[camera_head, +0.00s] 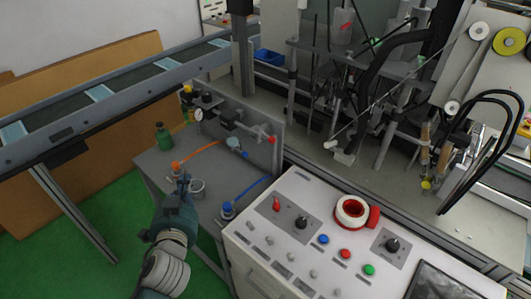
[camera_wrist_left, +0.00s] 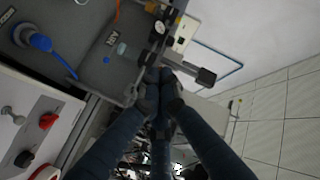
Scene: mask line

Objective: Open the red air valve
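A small red part (camera_head: 271,139) sits at the right end of the pneumatic assembly on the grey upright panel (camera_head: 262,118); I take it for the red air valve, but it is too small to tell its position. A round gauge (camera_head: 198,114) is to its left, and it also shows in the left wrist view (camera_wrist_left: 159,27). My left gripper (camera_head: 183,180) is over the grey side table, apart from the panel and to the left of and below the red part. Its fingertips (camera_wrist_left: 159,74) are close together, with nothing seen between them. My right gripper is out of view.
An orange fitting (camera_head: 176,165) with an orange hose, a blue fitting (camera_head: 228,210) with a blue hose, a grey cup (camera_head: 197,188) and a green bottle (camera_head: 163,138) stand on the side table (camera_head: 160,170). A control desk (camera_head: 265,235) is at right, a conveyor (camera_head: 100,95) behind.

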